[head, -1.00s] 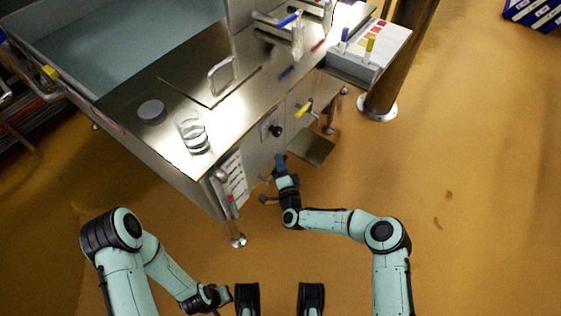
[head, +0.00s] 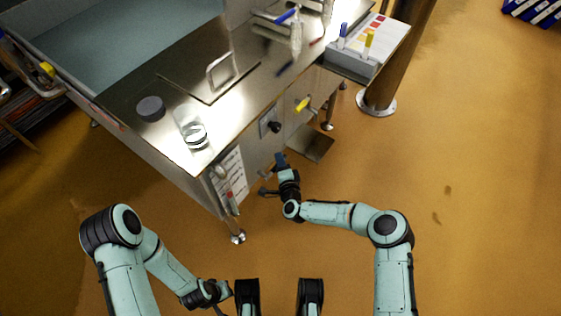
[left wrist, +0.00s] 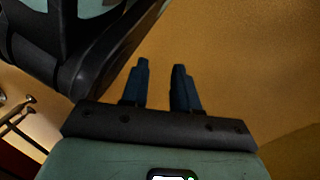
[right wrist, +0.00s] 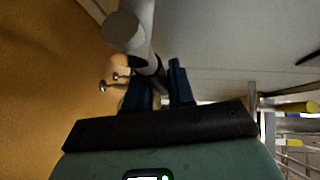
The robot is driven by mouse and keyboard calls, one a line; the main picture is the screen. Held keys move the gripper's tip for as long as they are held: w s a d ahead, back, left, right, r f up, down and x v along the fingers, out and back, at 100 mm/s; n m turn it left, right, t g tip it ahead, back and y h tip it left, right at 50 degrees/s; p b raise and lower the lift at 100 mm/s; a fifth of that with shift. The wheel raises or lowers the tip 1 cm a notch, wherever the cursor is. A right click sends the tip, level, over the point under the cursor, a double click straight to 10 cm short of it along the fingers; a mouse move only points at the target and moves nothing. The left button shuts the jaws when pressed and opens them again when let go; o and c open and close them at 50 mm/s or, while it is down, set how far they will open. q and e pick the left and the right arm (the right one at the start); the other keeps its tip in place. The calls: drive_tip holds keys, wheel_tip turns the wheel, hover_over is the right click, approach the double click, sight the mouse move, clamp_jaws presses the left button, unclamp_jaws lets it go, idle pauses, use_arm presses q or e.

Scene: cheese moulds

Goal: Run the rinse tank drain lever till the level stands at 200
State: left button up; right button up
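The steel rinse tank (head: 170,175) stands at the upper left in the head view. A white level scale (head: 231,172) with a red mark is on its near side; its figures are too small to read. My right gripper (head: 281,160) is low at the tank's front. In the right wrist view, a dark bar, apparently the drain lever (right wrist: 152,70), runs from a grey pipe (right wrist: 128,30) to between the fingers of my right gripper (right wrist: 161,88). Firm contact cannot be made out. My left gripper (left wrist: 160,88) is open and empty, low over the floor, away from the tank.
A black knob (head: 274,127) and a yellow-handled valve (head: 302,104) are on the front panel, above a small steel shelf (head: 311,143). A glass (head: 194,133) and a grey puck (head: 150,108) stand on the top. The floor to the right is open.

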drive_tip(key=o, duration=0.3)
drive_tip(key=shift+s+f, duration=0.1)
drive_tip(key=shift+f, duration=0.1)
drive_tip(key=shift+r, duration=0.1)
use_arm(q)
drive_tip(key=w+d+r+t+p, duration=0.1)
drive_tip(key=w+d+r+p, duration=0.1)
drive_tip(key=w+r+p, duration=0.2)
drive_tip(key=shift+r+m+t, duration=0.3)
drive_tip(key=shift+r, duration=1)
use_arm(e)
drive_tip(key=shift+v, duration=6.65)
